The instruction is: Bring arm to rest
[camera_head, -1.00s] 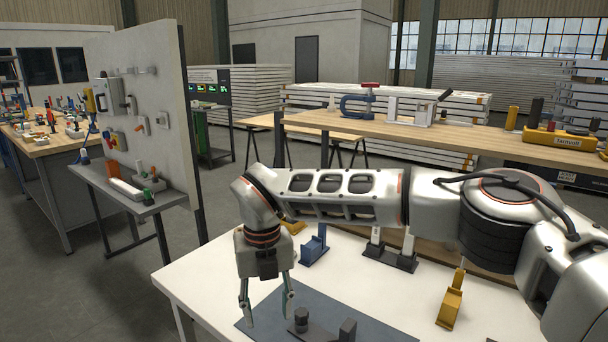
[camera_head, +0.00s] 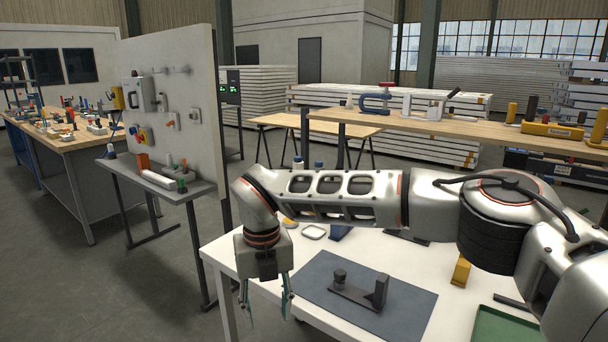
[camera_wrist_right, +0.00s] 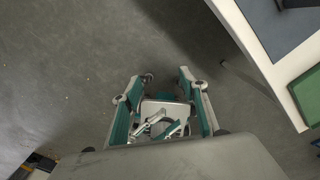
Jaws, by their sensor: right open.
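My right arm (camera_head: 340,198) reaches across the head view from the right, bent down at the wrist. My right gripper (camera_head: 266,305) hangs pointing down near the left front edge of the white table (camera_head: 232,262). It is open, with nothing between its fingers. In the right wrist view my gripper (camera_wrist_right: 164,80) is over bare floor, and the white table's edge (camera_wrist_right: 245,35) is to its right. My left gripper is not in view.
A dark mat (camera_head: 318,280) on the table carries a dark bracket-like part (camera_head: 357,295). A green tray (camera_head: 500,328) is at the lower right. A panel stand (camera_head: 180,100) with a grey shelf (camera_head: 150,182) stands to the left. Grey floor (camera_head: 80,290) is clear at lower left.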

